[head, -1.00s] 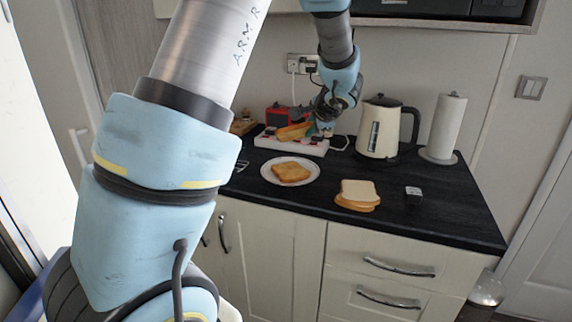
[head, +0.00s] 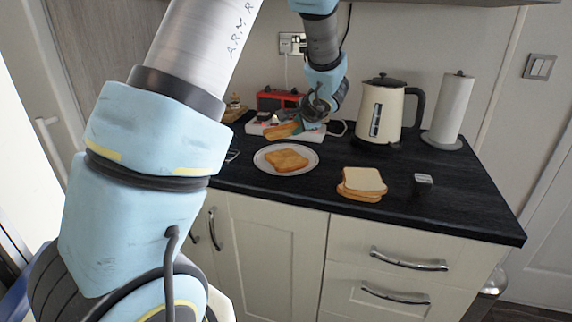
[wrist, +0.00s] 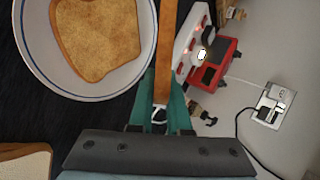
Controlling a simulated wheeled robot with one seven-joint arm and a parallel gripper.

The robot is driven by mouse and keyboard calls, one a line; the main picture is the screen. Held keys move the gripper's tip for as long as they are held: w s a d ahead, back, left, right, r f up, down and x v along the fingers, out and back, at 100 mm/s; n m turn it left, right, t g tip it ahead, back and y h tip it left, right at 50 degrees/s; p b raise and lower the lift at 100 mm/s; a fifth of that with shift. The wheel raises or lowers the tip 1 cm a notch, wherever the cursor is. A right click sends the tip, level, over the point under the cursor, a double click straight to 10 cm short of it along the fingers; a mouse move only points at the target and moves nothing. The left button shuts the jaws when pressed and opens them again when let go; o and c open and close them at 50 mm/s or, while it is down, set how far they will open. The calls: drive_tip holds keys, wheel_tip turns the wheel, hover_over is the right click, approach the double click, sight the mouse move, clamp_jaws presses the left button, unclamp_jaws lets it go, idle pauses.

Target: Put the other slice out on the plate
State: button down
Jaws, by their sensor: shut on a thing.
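My gripper (wrist: 163,95) is shut on a toasted slice (head: 281,131), held by one end. In the wrist view the held slice (wrist: 168,45) shows edge-on between the green fingers. In the head view it is just beyond the far rim of the white plate (head: 262,164), above the counter. One toasted slice (head: 287,159) lies on the plate; it also shows in the wrist view (wrist: 97,35). The white toaster (head: 258,128), with lit red lights, stands behind the held slice and is partly hidden by it and my gripper.
Pale bread slices (head: 363,181) lie stacked on the dark counter, right of the plate. A small dark-and-grey block (head: 424,179) lies further right. A cream kettle (head: 378,112) and paper roll (head: 451,108) stand at the back right. A red appliance (head: 277,99) stands behind the toaster.

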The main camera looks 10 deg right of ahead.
drive_tip(key=shift+f+b, duration=1.4)
drive_tip(key=c, duration=1)
unclamp_jaws()
drive_tip(key=shift+s+r, duration=0.1)
drive_tip(key=shift+p+v, duration=0.65)
drive_tip(key=shift+v, duration=3.25)
